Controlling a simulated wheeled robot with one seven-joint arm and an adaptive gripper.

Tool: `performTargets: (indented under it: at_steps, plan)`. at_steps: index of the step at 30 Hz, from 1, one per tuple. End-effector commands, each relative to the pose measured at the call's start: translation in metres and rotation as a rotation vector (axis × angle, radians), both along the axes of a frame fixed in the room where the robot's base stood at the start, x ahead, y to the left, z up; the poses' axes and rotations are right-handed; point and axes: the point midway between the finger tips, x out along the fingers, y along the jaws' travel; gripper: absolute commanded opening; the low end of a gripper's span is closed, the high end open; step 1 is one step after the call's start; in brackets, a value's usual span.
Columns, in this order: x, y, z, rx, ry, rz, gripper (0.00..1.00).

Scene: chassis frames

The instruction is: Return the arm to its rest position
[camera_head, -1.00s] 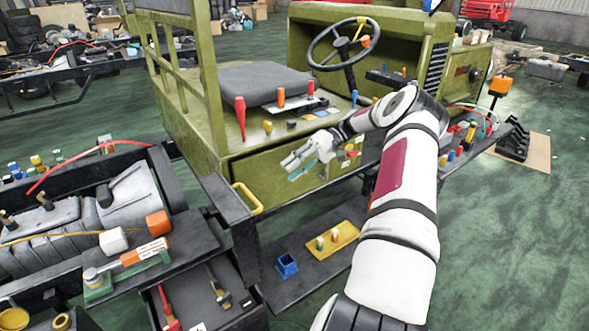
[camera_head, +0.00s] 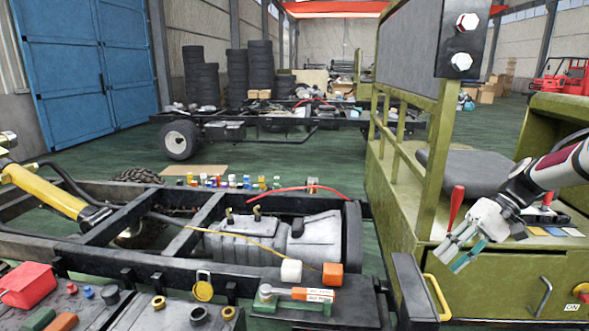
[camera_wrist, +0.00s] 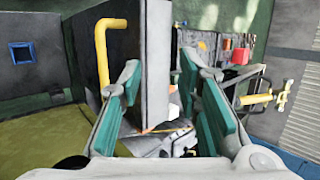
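My gripper (camera_head: 462,249) is at the right in the head view, in front of the green vehicle body (camera_head: 500,275). Its white fingers with teal pads point left and down. In the wrist view my gripper (camera_wrist: 162,80) has its fingers spread apart, with nothing held between them. My arm comes in from the right edge of the head view, and most of it is out of view. A red-handled tool (camera_head: 455,207) stands behind the gripper on the vehicle's deck.
A yellow handle (camera_head: 437,297) on a dark panel (camera_head: 414,287) lies just left of and below the gripper. It also shows in the wrist view (camera_wrist: 102,50). An engine chassis (camera_head: 270,240) fills the lower middle. Green floor lies open at the back left.

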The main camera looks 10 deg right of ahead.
Motion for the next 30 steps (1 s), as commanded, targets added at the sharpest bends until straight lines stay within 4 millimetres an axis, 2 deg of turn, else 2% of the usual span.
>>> performTargets:
  at_steps: [1,6,11,15,24,30]
  plan:
    - [-0.001,0.018,0.013,-0.062,0.009,0.023,0.31]
    - [-0.013,0.065,0.044,-0.245,0.020,0.060,0.31]
    - [-0.033,0.104,0.070,-0.405,-0.005,0.076,0.31]
    - [-0.056,0.134,0.092,-0.530,-0.052,0.075,0.31]
    - [-0.119,0.182,0.125,-0.722,-0.218,0.044,0.31]
    - [-0.164,0.202,0.134,-0.784,-0.365,0.004,0.31]
